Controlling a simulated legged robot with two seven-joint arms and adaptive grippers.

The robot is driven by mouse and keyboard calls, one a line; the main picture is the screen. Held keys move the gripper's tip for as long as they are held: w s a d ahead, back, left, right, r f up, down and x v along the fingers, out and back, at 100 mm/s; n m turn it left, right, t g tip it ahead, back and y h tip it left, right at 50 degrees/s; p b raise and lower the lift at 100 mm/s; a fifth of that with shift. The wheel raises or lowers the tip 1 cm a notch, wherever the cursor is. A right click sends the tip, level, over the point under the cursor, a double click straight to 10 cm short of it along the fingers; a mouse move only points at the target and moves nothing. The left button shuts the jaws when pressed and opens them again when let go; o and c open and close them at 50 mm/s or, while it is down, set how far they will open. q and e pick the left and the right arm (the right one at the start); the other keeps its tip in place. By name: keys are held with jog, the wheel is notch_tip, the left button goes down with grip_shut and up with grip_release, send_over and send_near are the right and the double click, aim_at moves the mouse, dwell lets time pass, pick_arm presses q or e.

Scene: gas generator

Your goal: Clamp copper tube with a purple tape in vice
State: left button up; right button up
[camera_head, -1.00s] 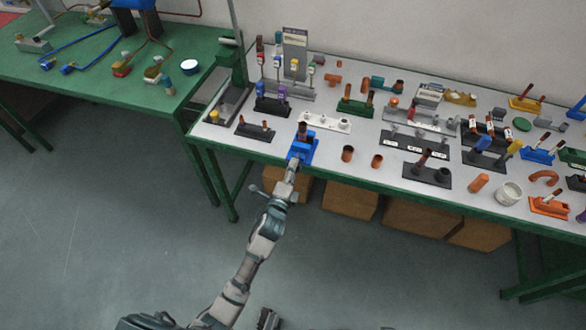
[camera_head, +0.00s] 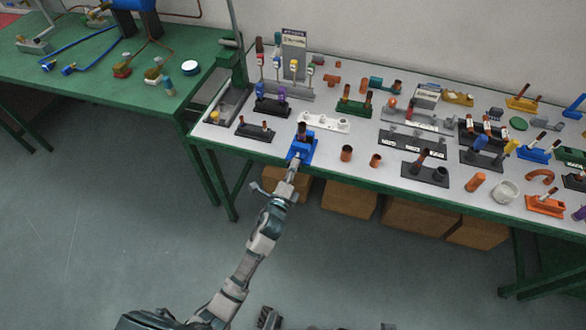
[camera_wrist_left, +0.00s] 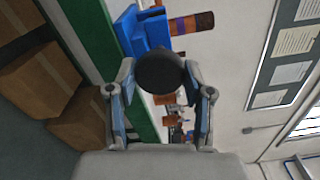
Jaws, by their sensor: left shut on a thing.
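The blue vice (camera_head: 306,150) stands at the front edge of the grey tabletop. The copper tube with purple tape (camera_head: 302,128) stands upright in it in the head view. The wrist view shows the tube (camera_wrist_left: 190,22) with its purple band beside the blue vice body (camera_wrist_left: 143,35); the tube's lower end and the jaw contact are hidden. My left gripper (camera_head: 293,163) is at the vice's front. In the wrist view the left gripper (camera_wrist_left: 160,75) has its fingers on both sides of a round black knob (camera_wrist_left: 158,72), shut on it. My right gripper is not clearly seen.
Two loose copper fittings (camera_head: 346,154) stand right of the vice. A black stand (camera_head: 254,131) is to its left and a white holder (camera_head: 324,122) behind it. Many other fittings crowd the table to the right. Cardboard boxes (camera_head: 349,198) sit under the table.

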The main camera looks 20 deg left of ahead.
pick_arm(q)
jog(key=shift+f, duration=0.3)
jog(key=shift+f+m+p, duration=0.1)
jog(key=shift+m+p, duration=0.65)
jog(key=shift+m, duration=0.65)
jog(key=shift+s, duration=0.1)
jog(key=o, duration=1.2)
jog(key=shift+c, duration=0.2)
jog(key=shift+r, duration=0.3)
jog(key=n, duration=0.5)
jog(key=shift+n, duration=0.3)
jog(key=c, duration=1.2)
